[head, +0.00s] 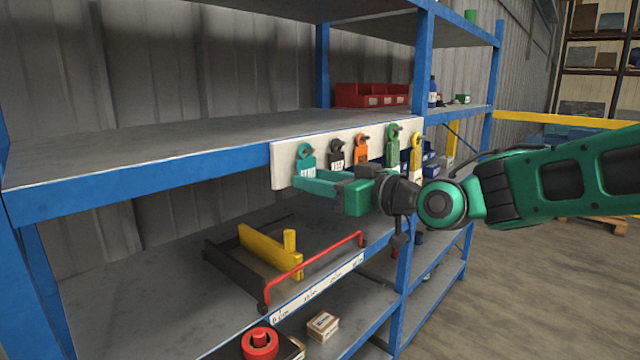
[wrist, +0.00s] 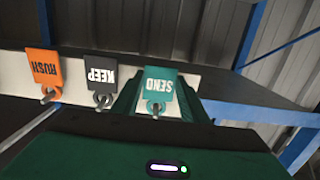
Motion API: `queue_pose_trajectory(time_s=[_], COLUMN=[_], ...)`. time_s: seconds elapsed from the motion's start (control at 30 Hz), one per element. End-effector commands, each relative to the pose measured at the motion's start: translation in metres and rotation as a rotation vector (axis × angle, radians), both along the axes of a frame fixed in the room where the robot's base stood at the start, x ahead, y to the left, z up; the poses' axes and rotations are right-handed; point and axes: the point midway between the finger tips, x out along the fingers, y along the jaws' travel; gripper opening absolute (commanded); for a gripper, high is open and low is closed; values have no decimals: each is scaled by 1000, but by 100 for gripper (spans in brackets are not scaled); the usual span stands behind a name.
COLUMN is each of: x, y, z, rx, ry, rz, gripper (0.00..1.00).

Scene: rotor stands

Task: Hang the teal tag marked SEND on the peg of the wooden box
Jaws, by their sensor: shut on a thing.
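The teal SEND tag (head: 307,166) is at the left end of a white board (head: 283,165) on the shelf edge. In the wrist view the SEND tag (wrist: 158,92) appears upside down, its ring at a metal peg. My gripper (head: 308,182) is at the tag, with its green fingers on either side of it in the wrist view (wrist: 158,100). It is shut on the tag, which is still at the board. I cannot make out a wooden box with a peg in either view.
Beside it hang a black KEEP tag (wrist: 100,82), an orange RUSH tag (wrist: 44,68), a green tag (head: 392,145) and a yellow tag (head: 415,157). Below are a yellow bracket (head: 268,250) and a red rail (head: 310,262). The upper shelf (head: 150,150) is bare at left.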

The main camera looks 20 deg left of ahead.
Motion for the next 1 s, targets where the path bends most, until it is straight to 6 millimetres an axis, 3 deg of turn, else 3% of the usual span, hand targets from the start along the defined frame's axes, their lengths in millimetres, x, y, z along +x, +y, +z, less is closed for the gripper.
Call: queue_pose_trajectory(time_s=[1.0], x=[-20], y=[-48], z=[13], rx=[0], ry=[0], rz=[0], gripper=[27])
